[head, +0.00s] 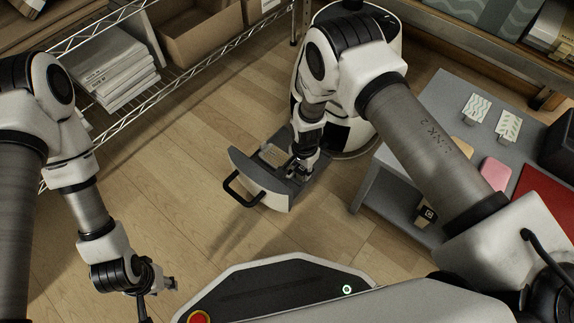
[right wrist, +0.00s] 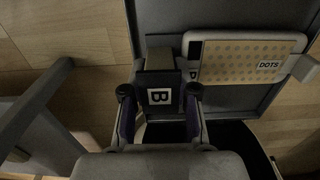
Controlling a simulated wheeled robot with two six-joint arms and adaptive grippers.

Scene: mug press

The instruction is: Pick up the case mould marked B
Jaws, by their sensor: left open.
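The case mould marked B (right wrist: 160,97) is a dark block with a white label, seen in the right wrist view between the fingers of my right gripper (right wrist: 159,92). The fingers stand on both sides of it; whether they touch it is unclear. In the head view my right gripper (head: 301,170) reaches down into an open drawer (head: 262,183) with a pale front and black handle, and hides the mould. My left gripper (head: 167,286) is open and empty above the floor at lower left.
Beside the mould lies a tan dotted plate marked DOTS (right wrist: 245,62). A grey table (head: 440,100) with patterned cards, a pink pad (head: 494,172) and a red sheet (head: 545,195) stands at right. A wire shelf (head: 175,85) is at upper left. Wooden floor between is clear.

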